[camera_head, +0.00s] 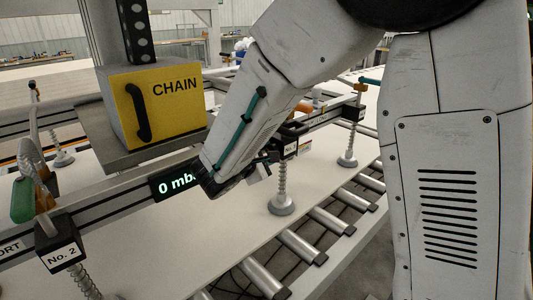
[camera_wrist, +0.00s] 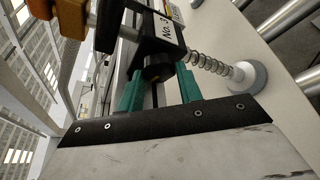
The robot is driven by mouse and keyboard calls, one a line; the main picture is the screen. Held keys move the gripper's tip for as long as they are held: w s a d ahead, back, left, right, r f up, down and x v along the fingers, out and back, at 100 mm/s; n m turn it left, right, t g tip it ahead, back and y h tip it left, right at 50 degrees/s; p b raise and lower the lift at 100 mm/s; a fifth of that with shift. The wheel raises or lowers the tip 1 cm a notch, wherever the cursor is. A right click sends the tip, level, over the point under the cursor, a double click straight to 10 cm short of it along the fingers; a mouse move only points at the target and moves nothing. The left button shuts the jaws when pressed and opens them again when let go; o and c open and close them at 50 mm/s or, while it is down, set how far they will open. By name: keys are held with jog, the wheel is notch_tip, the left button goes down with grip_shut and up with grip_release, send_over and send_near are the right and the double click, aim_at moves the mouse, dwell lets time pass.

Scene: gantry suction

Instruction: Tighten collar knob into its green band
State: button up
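In the wrist view a dark round knob (camera_wrist: 157,68) sticks out below a black clamp block (camera_wrist: 152,35) with a white number label. My gripper's two teal fingers (camera_wrist: 158,88) stand apart, one on each side of the knob. I cannot tell whether they touch it. No green band can be made out. In the head view my gripper's end (camera_head: 262,168) is at the crossbeam, beside the numbered block (camera_head: 291,148); my forearm hides most of it, and the knob cannot be seen.
A suction cup (camera_wrist: 245,77) on a spring hangs beside the block, over a pale panel (camera_head: 240,235). A yellow CHAIN box (camera_head: 150,105) and a pressure display (camera_head: 174,186) are left of my arm. Another block, No. 2 (camera_head: 62,256), is at lower left. Rollers (camera_head: 300,247) run below the panel.

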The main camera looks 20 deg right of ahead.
jog(key=shift+m+t+h, duration=0.3)
jog(key=shift+m+t, duration=0.7)
jog(key=shift+m, duration=1.1)
jog(key=o, duration=1)
jog(key=v, duration=0.7)
jog(key=shift+s+a, duration=0.25)
jog(key=shift+s, duration=0.1)
